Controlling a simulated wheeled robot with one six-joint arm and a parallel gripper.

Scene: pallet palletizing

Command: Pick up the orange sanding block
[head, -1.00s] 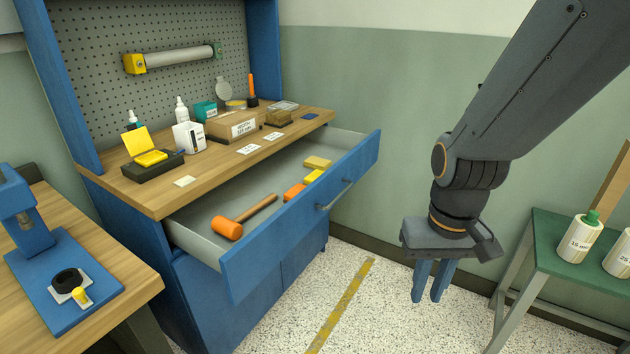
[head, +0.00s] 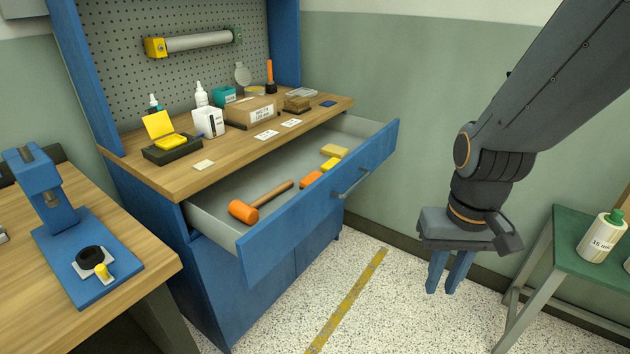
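An orange block (head: 311,179) lies in the open drawer (head: 330,200) of the blue workbench, close behind the drawer's front panel. A yellow block (head: 330,165) lies just beyond it and a tan block (head: 334,150) further back. The drawer front hides the orange block's lower part. An orange-headed mallet (head: 244,211) with a wooden handle lies to its left in the drawer. My gripper (head: 446,286) hangs pointing down over the floor, to the right of the drawer and well apart from it. Its two blue fingers are slightly apart with nothing between them.
The drawer front with its handle (head: 350,184) stands out into the room. The bench top (head: 200,180) carries boxes, bottles and a stamp pad. A green table (head: 580,250) with a white bottle (head: 601,236) stands right. Speckled floor between is clear.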

